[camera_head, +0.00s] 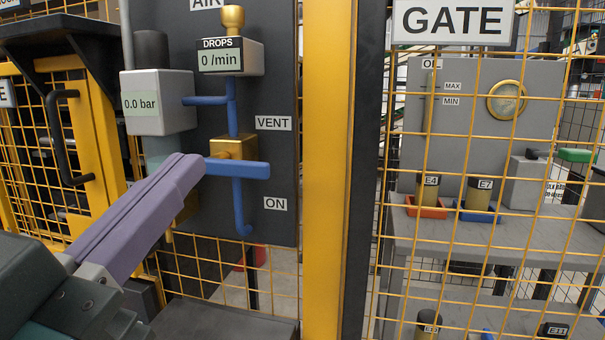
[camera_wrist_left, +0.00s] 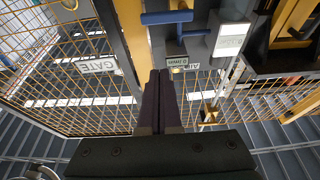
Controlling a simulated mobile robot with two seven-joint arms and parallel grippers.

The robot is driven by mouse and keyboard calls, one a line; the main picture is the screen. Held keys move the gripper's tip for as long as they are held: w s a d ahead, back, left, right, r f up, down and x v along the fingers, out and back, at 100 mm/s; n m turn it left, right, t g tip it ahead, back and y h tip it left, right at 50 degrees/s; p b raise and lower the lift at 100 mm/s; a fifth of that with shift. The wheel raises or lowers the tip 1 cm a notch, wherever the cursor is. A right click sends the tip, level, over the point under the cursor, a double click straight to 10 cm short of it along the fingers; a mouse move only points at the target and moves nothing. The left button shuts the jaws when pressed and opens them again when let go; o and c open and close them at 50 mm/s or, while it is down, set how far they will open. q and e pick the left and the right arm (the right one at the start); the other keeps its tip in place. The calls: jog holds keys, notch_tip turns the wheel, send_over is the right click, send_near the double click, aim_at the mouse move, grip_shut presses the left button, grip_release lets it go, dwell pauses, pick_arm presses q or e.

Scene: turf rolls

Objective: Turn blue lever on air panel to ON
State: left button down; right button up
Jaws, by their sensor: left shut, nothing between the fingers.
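The air panel (camera_head: 270,70) is a dark upright board at the left of the head view. Its blue lever (camera_head: 245,169) lies about horizontal in front of a brass valve body (camera_head: 233,147), between the VENT label (camera_head: 273,123) and the ON label (camera_head: 275,203). A blue bar, seemingly the lever (camera_wrist_left: 167,17), shows at the top of the wrist view. My left gripper (camera_head: 198,162) has long purple fingers, shut and empty, with the tips by the lever's left end; I cannot tell whether they touch. The fingers (camera_wrist_left: 160,82) also show in the wrist view. My right gripper is not in view.
A 0.0 bar gauge box (camera_head: 160,103) and a DROPS box (camera_head: 230,58) reading 0 /min stick out above the lever. A yellow post (camera_head: 325,170) stands right of the panel. Yellow mesh (camera_head: 480,235) under a GATE sign (camera_head: 453,21) fences a grey bench (camera_head: 485,233).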

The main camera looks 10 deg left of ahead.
aim_at(234, 161)
pick_arm(q)
jog(key=p+x, duration=0.2)
jog(key=x, duration=0.8)
notch_tip(234, 161, down, 4)
jog(key=shift+f+b, duration=0.1)
jog(key=shift+b, duration=0.8)
